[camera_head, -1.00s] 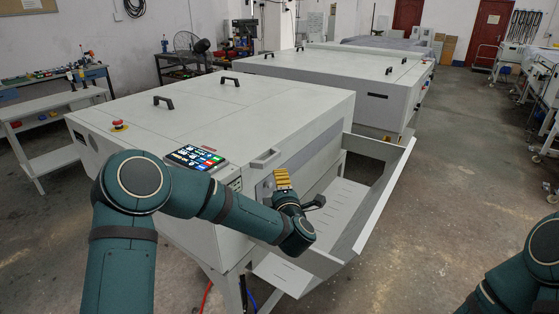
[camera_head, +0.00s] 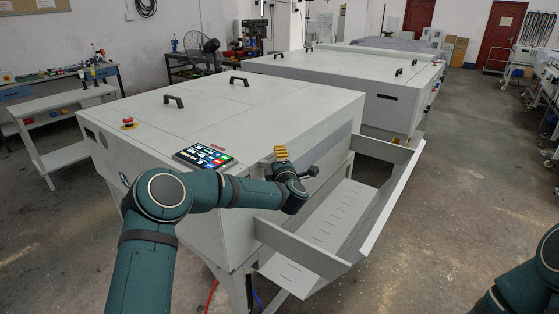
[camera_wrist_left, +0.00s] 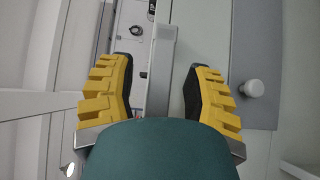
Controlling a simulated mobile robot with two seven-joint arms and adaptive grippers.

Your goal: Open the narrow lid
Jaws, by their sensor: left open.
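The narrow lid (camera_head: 318,118) appears to be the strip along the near right edge of the white machine's top, and it looks closed. My left gripper (camera_head: 291,163) is at the front edge of this strip, with its yellow fingers up against the machine's front. In the left wrist view, the open gripper (camera_wrist_left: 158,92) has a light grey handle bar (camera_wrist_left: 162,62) between its yellow fingers, with gaps on both sides. In the head view the gripper hides most of this handle. My right gripper is not seen; only part of that arm shows at the lower right.
A touch panel (camera_head: 204,156) and a red emergency button (camera_head: 128,122) sit on the machine's top. An open-sided tray (camera_head: 330,225) juts out in front, below the gripper. Bare floor lies to the right.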

